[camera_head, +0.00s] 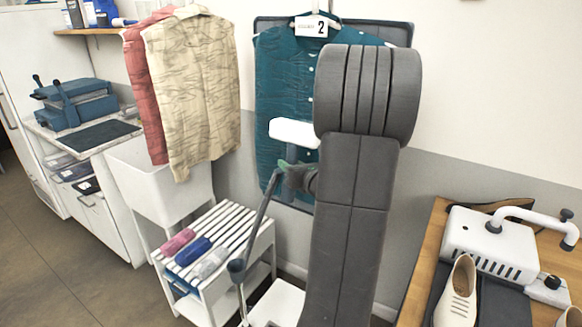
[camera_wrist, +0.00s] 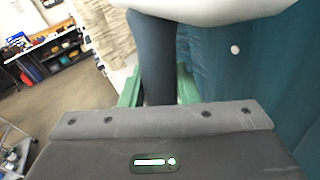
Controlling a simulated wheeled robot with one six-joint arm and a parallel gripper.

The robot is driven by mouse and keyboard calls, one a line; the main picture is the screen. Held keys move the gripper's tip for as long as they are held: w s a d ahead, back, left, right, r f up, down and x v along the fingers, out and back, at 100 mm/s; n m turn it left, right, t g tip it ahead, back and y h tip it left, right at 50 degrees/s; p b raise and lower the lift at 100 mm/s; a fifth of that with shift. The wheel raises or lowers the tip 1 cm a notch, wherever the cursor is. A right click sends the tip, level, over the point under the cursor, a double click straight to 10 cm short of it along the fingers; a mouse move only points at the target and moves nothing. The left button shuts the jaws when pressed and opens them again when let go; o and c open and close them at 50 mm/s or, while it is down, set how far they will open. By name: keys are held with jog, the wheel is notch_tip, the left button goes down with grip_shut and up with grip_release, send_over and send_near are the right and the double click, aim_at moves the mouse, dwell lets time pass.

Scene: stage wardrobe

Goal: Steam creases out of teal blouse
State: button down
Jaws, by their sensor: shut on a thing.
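The teal blouse (camera_head: 279,85) hangs against a dark board (camera_head: 402,33) on the wall, with a white tag marked 2 (camera_head: 311,26) at its collar. Fine crease lines show on its left part; my arm hides much of its right side. My gripper (camera_head: 291,170) is shut on the dark handle (camera_wrist: 152,55) of a steamer. The steamer's white head (camera_head: 293,132) is in front of the blouse's middle; I cannot tell if it touches. In the wrist view, green fingers of my gripper (camera_wrist: 158,92) flank the handle, and the blouse (camera_wrist: 262,75) fills the right side.
A hose (camera_head: 258,220) runs down from the steamer. A cream blouse (camera_head: 190,90) and a red one (camera_head: 150,100) hang at left above a white sink (camera_head: 140,185). A slatted rack (camera_head: 225,225) stands below. A wooden bench (camera_head: 420,270) with shoes is at right.

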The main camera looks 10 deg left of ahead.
jog(key=shift+r, duration=0.45)
jog(key=shift+r+p, duration=1.95)
jog(key=shift+r, duration=0.35)
jog(key=shift+r, duration=0.1)
jog(key=shift+r+p, duration=1.85)
jog(key=shift+r, duration=0.45)
jog(key=shift+r, duration=0.1)
jog(key=shift+r+p, duration=1.85)
jog(key=shift+r, duration=2.8)
jog(key=shift+r, duration=0.1)
notch_tip(320, 180, up, 5)
send_over(291, 130)
jog(key=shift+f, duration=0.2)
